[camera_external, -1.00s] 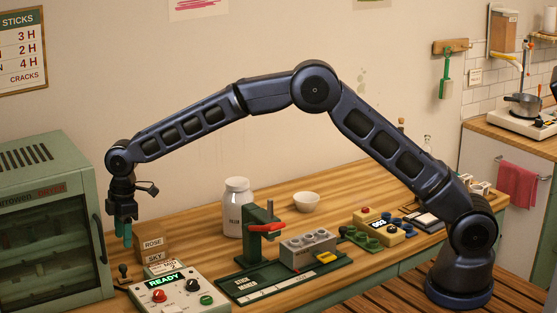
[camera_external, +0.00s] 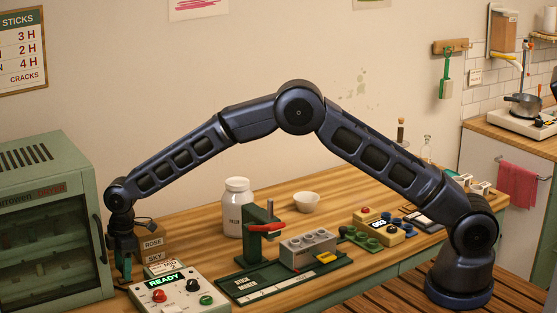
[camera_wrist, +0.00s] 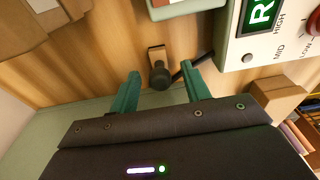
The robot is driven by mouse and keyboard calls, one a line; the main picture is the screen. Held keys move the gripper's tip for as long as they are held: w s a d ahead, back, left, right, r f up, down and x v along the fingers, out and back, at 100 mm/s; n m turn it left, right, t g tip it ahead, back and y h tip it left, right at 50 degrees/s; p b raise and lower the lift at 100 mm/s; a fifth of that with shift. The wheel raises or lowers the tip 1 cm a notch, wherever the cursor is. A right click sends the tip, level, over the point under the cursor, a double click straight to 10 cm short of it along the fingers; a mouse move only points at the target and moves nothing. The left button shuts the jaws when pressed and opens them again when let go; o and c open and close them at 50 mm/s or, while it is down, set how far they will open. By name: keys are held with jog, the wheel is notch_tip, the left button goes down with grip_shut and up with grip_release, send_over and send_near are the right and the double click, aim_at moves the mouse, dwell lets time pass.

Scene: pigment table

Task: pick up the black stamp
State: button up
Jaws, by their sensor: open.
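The black stamp (camera_wrist: 159,76) has a round dark knob and a wooden-looking base, and stands on the wooden table. In the wrist view its knob lies between and just beyond the tips of my gripper's two green fingers (camera_wrist: 162,83). The fingers are apart, with space on both sides of the knob. In the outside view my gripper (camera_external: 122,274) points down at the stamp's spot at the table's left end, and the fingers largely hide the stamp there.
A control box (camera_external: 178,291) with a READY display and knobs stands just right of the gripper. Cardboard boxes labelled ROSE and SKY (camera_external: 153,243) stand behind. A green cabinet (camera_external: 50,215) is close on the left. A dark cable (camera_wrist: 190,66) runs beside the stamp.

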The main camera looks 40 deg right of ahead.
jog(key=shift+f, duration=0.65)
grip_shut()
